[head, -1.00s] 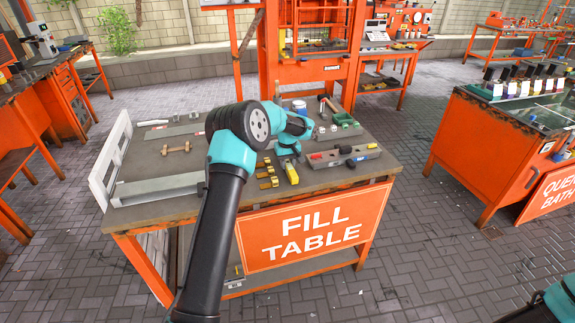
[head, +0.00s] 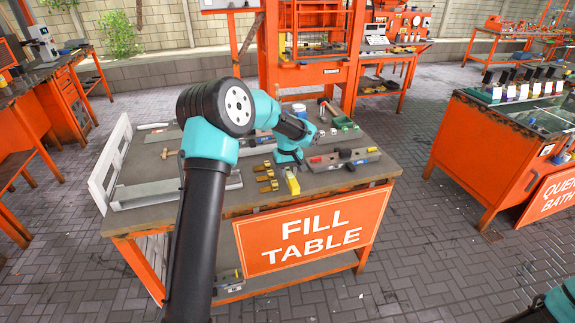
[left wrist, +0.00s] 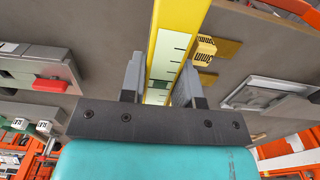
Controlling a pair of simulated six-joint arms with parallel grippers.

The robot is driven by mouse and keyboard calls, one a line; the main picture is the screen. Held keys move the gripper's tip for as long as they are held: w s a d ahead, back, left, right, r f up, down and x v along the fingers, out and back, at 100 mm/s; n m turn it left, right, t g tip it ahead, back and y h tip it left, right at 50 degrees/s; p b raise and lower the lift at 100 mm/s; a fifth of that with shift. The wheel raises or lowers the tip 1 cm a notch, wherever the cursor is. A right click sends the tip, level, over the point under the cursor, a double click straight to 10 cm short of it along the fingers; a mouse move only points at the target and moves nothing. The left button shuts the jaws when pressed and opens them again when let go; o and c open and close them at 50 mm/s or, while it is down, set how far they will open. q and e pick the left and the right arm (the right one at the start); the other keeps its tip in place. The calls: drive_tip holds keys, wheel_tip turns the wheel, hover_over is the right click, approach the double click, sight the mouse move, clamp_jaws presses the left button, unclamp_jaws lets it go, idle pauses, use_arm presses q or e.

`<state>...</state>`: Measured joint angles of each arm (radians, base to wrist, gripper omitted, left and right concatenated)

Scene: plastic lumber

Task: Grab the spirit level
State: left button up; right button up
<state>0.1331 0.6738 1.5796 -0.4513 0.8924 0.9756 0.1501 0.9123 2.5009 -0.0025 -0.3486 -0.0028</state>
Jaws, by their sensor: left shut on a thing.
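I cannot tell whether the level touches the table. My right gripper is out of view.
The fill table (head: 225,202) also holds brass pieces (head: 266,178) just left of the level and a grey block with tools (head: 342,159) to its right. A long metal channel (head: 150,194) lies at the left. An orange quench bath (head: 480,150) stands apart at the right.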

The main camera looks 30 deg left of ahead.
sight(288, 184)
use_arm(q)
drive_tip(key=s+d, duration=0.1)
drive_tip(key=s, duration=0.1)
drive_tip(key=s+d, duration=0.1)
drive_tip(key=s, duration=0.1)
drive_tip(key=s+d, duration=0.2)
drive_tip(key=s, duration=0.1)
drive_tip(key=shift+d+r, duration=0.1)
drive_tip(key=shift+r, duration=0.3)
drive_tip(key=shift+w, duration=0.1)
